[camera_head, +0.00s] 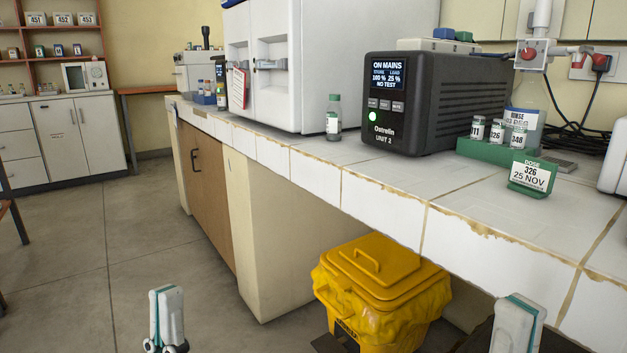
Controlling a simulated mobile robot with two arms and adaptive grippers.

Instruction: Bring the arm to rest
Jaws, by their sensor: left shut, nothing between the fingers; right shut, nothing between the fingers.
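My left gripper (167,318) is at the bottom left of the head view, over the open floor. It is shut and empty. My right gripper (516,324) is at the bottom right, in front of the tiled bench (390,208) edge and right of the yellow bin. It is shut and empty as well. Both point upward in the picture and look apart from the bench. The rest of both arms is below the picture and hidden.
A yellow lidded bin (375,285) stands under the bench between my grippers. On the bench are a black power unit (440,105), a white incubator (330,60), a small bottle (333,118) and a green vial rack (480,148) with a label stand (530,175). The floor (100,240) at left is clear.

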